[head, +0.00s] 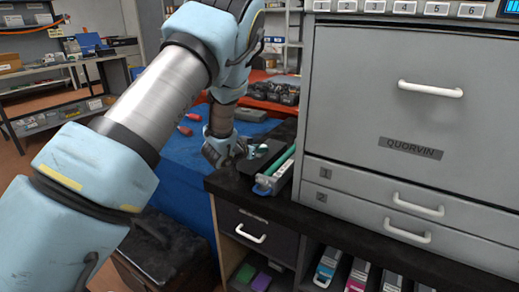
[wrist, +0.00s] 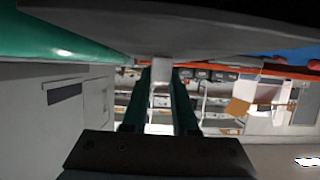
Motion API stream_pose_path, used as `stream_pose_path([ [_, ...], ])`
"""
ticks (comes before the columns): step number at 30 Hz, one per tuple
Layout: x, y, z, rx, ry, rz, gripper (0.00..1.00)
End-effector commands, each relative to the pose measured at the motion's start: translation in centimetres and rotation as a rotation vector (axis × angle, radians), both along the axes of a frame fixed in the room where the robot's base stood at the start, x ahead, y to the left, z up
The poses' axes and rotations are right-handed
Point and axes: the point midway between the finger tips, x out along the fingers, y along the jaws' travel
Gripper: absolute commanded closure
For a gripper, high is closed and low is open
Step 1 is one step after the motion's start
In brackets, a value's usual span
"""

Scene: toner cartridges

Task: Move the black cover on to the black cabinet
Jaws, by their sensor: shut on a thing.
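The black cover (head: 262,158) is a dark flat piece at my gripper (head: 243,150), above the left end of the black cabinet's top (head: 231,184) in the head view. In the wrist view the cover (wrist: 190,32) spans the top of the picture as a broad dark grey surface. My gripper (wrist: 161,78) is shut on the cover's edge. I cannot tell whether the cover touches the cabinet top. A toner cartridge (head: 270,184) with a blue end and a green drum lies right beside the cover; its green drum (wrist: 55,38) also shows in the wrist view.
A large grey printer (head: 385,110) stands on the cabinet, right of the cartridge. A blue-covered table (head: 180,165) with red-handled tools stands behind and left. The cabinet's drawer (head: 255,232) is shut. Coloured cartridges (head: 327,268) stand on the shelf below.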

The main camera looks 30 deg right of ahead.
Motion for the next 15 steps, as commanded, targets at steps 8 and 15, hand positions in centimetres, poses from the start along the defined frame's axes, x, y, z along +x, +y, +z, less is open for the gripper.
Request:
stream_pose_path([
  [8,0.0,0.0,-0.29,0.0,0.0,0.0,0.65],
  [15,0.0,0.0,-0.29,0.001,0.0,0.0,0.43],
])
